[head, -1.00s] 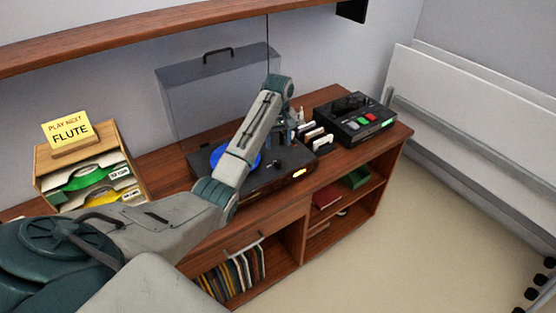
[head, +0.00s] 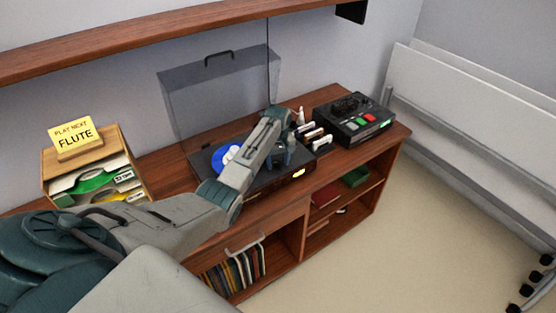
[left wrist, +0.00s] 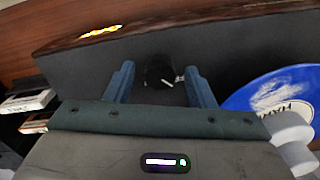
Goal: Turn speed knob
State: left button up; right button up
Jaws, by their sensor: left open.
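The record player (head: 262,187) stands on the wooden cabinet with a blue record (head: 226,160) on it and its clear lid raised. My left gripper (head: 281,157) is over the right part of its deck, partly hidden by my arm. In the left wrist view, the two blue-grey fingers (left wrist: 159,69) are open, one on each side of a dark round knob (left wrist: 160,74) with a pale mark. I cannot tell whether they touch it. The blue record (left wrist: 270,92) lies to the right there. My right gripper is out of view.
A black box with red and green buttons (head: 352,122) stands right of the player, with small labelled items (head: 317,138) between. A sorter (head: 90,175) with a yellow "FLUTE" card (head: 75,137) is at left. A shelf (head: 150,38) runs above.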

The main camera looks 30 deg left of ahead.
pick_arm(q)
jog(key=c, duration=1)
